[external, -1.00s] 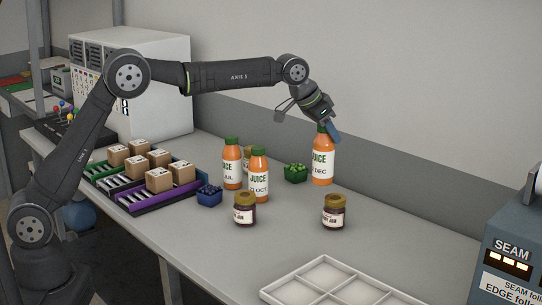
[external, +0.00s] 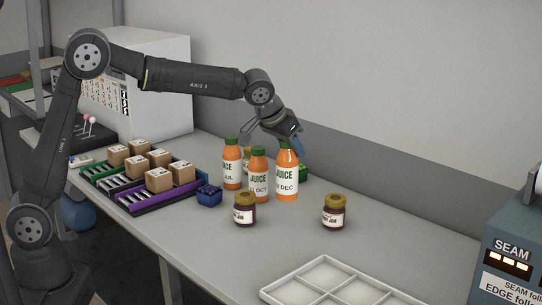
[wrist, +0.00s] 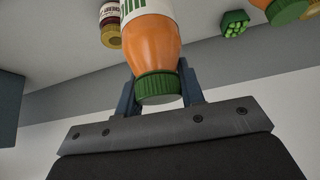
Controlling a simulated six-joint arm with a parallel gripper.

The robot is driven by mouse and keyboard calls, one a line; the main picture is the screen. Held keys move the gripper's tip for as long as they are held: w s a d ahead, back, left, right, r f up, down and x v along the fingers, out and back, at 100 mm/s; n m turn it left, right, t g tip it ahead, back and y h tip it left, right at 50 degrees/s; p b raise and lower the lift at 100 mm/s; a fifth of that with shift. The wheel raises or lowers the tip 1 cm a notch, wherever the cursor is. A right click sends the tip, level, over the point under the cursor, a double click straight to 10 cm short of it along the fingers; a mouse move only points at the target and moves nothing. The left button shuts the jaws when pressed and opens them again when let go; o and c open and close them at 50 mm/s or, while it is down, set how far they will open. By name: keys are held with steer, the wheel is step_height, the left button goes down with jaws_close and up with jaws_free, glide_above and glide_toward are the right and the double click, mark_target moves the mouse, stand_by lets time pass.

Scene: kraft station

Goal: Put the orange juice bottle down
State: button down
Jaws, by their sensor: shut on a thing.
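An orange juice bottle (external: 287,178) with a green cap and a label reading DEC stands upright in my gripper (external: 287,144). In the wrist view the bottle (wrist: 152,45) sits between the two blue-grey fingers of my gripper (wrist: 160,88). Its base is level with the table area right of the bottle marked OCT (external: 259,175); I cannot tell whether it touches the table. Another juice bottle (external: 232,163) stands behind to the left.
A blue berry punnet (external: 208,197) and jam jars (external: 244,212) (external: 333,213) stand in front. A green punnet (external: 303,173) is partly hidden behind the held bottle. Boxes on racks (external: 172,205) are left. An empty white divided tray (external: 325,277) lies at the front. Table at right is clear.

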steer(key=w+f, duration=0.6)
steer(key=f, duration=0.1)
steer(key=shift+w+f, duration=0.15)
steer(key=shift+f, duration=0.2)
steer(key=shift+d+f, duration=0.1)
steer(key=c, duration=0.9)
jaws_free()
steer(key=shift+c, duration=0.2)
steer(key=v, duration=1.2)
